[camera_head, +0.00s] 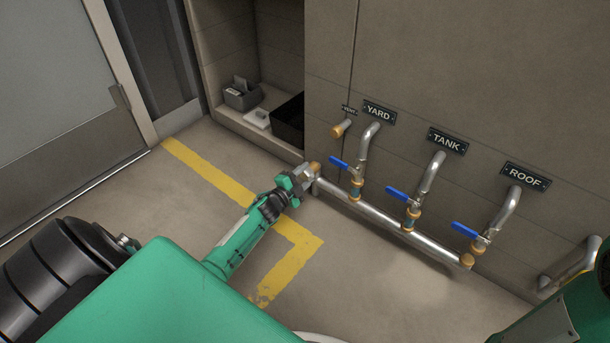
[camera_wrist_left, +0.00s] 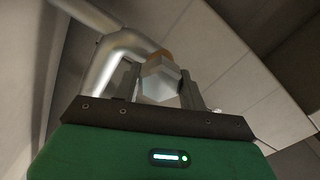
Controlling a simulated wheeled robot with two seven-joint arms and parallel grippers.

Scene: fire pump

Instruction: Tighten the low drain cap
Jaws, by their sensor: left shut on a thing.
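The low drain cap is a silver hex cap (camera_wrist_left: 157,82) on a brass fitting (camera_wrist_left: 159,58) at the end of a silver pipe elbow (camera_wrist_left: 122,42). In the head view it sits at the left end of the low silver pipe (camera_head: 375,215), beside the brass (camera_head: 315,166). My left gripper (camera_head: 302,180) reaches in from the left and is shut on the cap. In the left wrist view its fingers (camera_wrist_left: 160,92) stand on both sides of the cap and partly hide it. My right gripper is out of view; only part of my right arm shows at lower right.
Three blue-handled valves (camera_head: 404,196) rise from the low pipe under the YARD (camera_head: 378,113), TANK (camera_head: 447,141) and ROOF (camera_head: 525,177) signs. A brass-ended stub (camera_head: 339,130) is above. A recess (camera_head: 245,123) holding boxes is at back left. Floor with a yellow line (camera_head: 215,178) is clear.

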